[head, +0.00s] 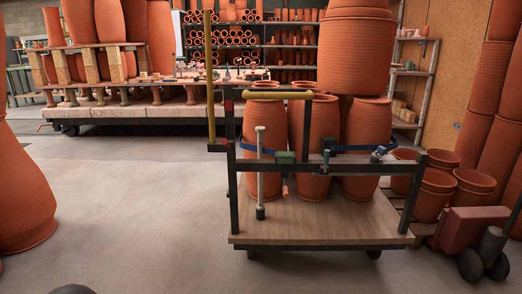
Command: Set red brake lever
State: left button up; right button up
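A wheeled cart with a wooden deck (310,226) and a dark metal frame stands right of centre, carrying several tall terracotta pots (325,130). A small orange-red piece (285,190) hangs below a green block (285,157) on the front rail. I cannot tell whether either is the brake lever. A pale upright rod (260,170) with a dark lower end stands at the cart's front left. Neither of my grippers is in view.
A low platform (160,114) with pots stands behind on the left. Large pots (20,190) stand at the left edge. Stacked pots (437,190) and a red wheeled unit (470,228) crowd the cart's right. The floor left of the cart is clear.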

aim_at(224, 141)
jog(key=u, duration=0.15)
jog(key=i, duration=0.8)
jog(key=z, duration=0.2)
jog(key=k, duration=0.8)
jog(key=u, duration=0.25)
jog(key=i, duration=0.85)
jog(key=z, duration=0.15)
